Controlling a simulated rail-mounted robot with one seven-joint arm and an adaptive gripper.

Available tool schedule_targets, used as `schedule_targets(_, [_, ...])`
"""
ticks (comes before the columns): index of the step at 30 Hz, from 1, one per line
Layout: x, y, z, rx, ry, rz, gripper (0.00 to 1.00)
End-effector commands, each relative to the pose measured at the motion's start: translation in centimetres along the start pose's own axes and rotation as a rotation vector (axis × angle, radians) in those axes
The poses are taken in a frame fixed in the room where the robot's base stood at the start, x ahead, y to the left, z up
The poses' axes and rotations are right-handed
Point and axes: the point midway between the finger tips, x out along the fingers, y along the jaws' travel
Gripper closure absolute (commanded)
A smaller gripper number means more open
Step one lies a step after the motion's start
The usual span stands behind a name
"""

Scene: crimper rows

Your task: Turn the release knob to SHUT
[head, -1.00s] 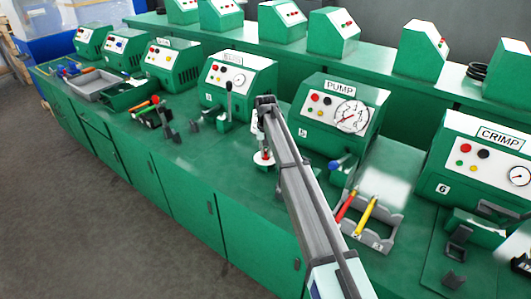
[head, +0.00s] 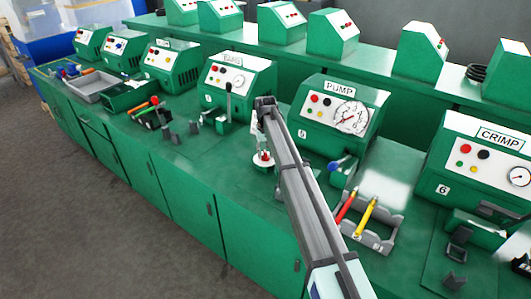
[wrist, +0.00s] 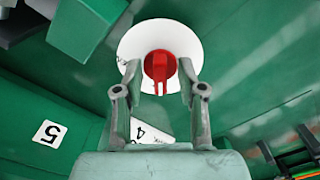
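The release knob (wrist: 160,67) is a red knob with a raised bar, on a round white dial plate (wrist: 128,45). In the head view the knob (head: 265,155) is at the bench front, left of the PUMP unit (head: 340,115). My gripper (wrist: 160,68) is directly over it, with one fingertip on each side of the red bar. The fingers are apart, and narrow gaps seem to show beside the bar; contact is not clear. Lettering on the dial is mostly hidden by my gripper, so the SHUT mark cannot be read.
A blue-tipped lever (head: 335,165) and a grey tray with red and yellow handled tools (head: 375,245) stand to the right. A black lever (head: 228,100) stands to the left. A CRIMP unit (head: 485,165) is farther right. The bench front between them is partly clear.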

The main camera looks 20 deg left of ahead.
Motion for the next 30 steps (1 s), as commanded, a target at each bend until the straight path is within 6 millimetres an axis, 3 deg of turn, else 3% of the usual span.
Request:
schedule_targets(11, [-1.0, 0.0, -0.1, 0.001, 0.003, 0.0, 0.6])
schedule_targets(24, [-8.7, 0.0, -0.1, 0.001, 0.003, 0.0, 0.6])
schedule_targets(30, [-11.2, 0.0, -0.1, 0.001, 0.001, 0.0, 0.6])
